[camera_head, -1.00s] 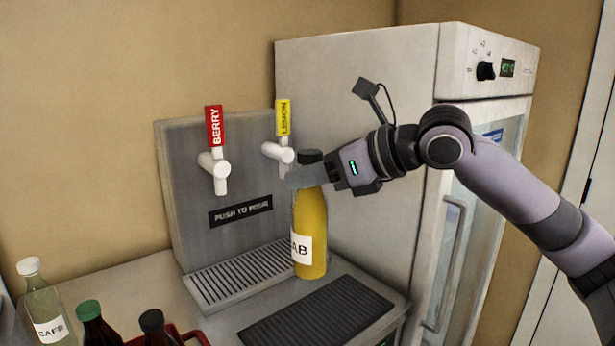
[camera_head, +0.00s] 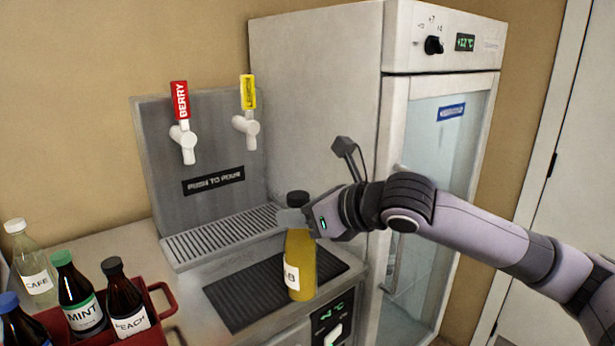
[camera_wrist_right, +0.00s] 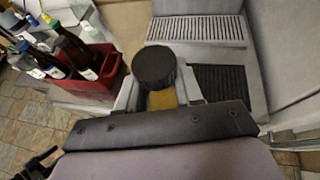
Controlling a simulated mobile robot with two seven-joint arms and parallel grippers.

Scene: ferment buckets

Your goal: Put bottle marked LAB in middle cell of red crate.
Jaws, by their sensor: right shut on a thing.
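The yellow bottle (camera_head: 302,262) has a dark cap and a white label, partly turned away, with only its last letters showing. My right gripper (camera_head: 292,218) is shut on its neck and holds it upright in front of the black ribbed mat. Its dark cap (camera_wrist_right: 154,68) shows between the fingers in the right wrist view. The red crate (camera_head: 160,310) is at the lower left of the head view, partly cut off. It holds the MINT bottle (camera_head: 80,298), the PEACH bottle (camera_head: 123,300) and a blue-capped bottle (camera_head: 18,325). The crate (camera_wrist_right: 97,88) also shows in the right wrist view. My left gripper is out of view.
A clear CAFE bottle (camera_head: 36,270) stands behind the crate. The dispenser (camera_head: 205,150) has BERRY and LEMON taps over a drip tray (camera_head: 220,238). The black mat (camera_head: 240,300) lies in front of it, clear apart from the held bottle's overlap. A glass-door fridge (camera_head: 440,180) stands at right.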

